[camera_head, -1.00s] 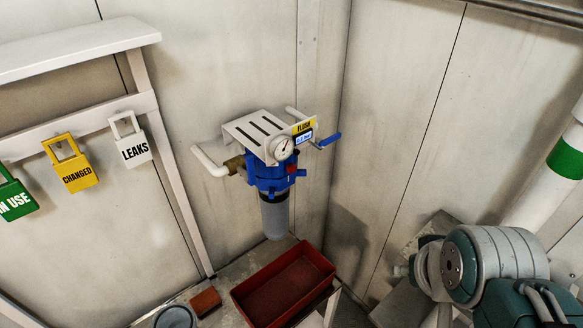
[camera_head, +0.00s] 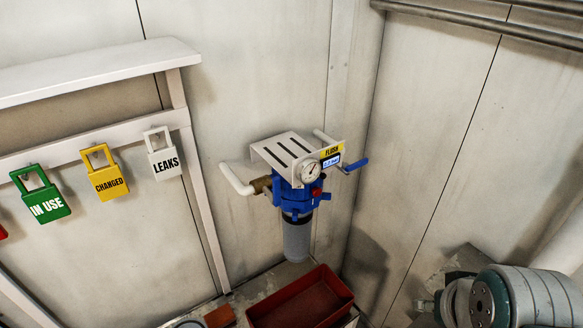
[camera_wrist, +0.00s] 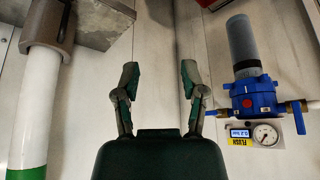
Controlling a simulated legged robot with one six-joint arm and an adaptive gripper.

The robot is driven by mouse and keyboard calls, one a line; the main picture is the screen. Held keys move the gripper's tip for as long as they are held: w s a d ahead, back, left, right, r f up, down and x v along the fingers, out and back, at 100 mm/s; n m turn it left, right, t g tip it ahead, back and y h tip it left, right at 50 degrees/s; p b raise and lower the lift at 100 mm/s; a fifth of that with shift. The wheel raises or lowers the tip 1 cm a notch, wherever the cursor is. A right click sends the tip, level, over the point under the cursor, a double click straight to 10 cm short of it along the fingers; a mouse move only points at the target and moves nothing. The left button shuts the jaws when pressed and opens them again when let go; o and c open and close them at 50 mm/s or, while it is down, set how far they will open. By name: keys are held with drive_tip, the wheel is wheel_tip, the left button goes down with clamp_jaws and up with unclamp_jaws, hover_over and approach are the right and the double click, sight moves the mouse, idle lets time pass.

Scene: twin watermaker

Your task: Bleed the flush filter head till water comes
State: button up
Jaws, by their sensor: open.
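The flush filter head (camera_head: 290,190) is blue, mounted on the wall under a white slotted bracket (camera_head: 285,150). It carries a round gauge (camera_head: 311,171), a yellow FLUSH label (camera_head: 332,152) with a small display, and a red part (camera_head: 317,192) on its front. A grey bowl (camera_head: 297,238) hangs below it. A blue lever (camera_head: 355,165) sticks out at the right. In the wrist view the filter head (camera_wrist: 252,98) appears upside down, right of my gripper (camera_wrist: 158,75). My gripper is open and empty, apart from the filter. The display reads about 0.2 bar.
A red tray (camera_head: 300,300) stands below the filter. Green IN USE (camera_head: 47,204), yellow CHANGED (camera_head: 108,184) and white LEAKS (camera_head: 164,163) tags hang on a rail at the left. A white pipe with a green band (camera_wrist: 35,110) shows in the wrist view.

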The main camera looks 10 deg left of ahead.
clamp_jaws()
idle(1.4)
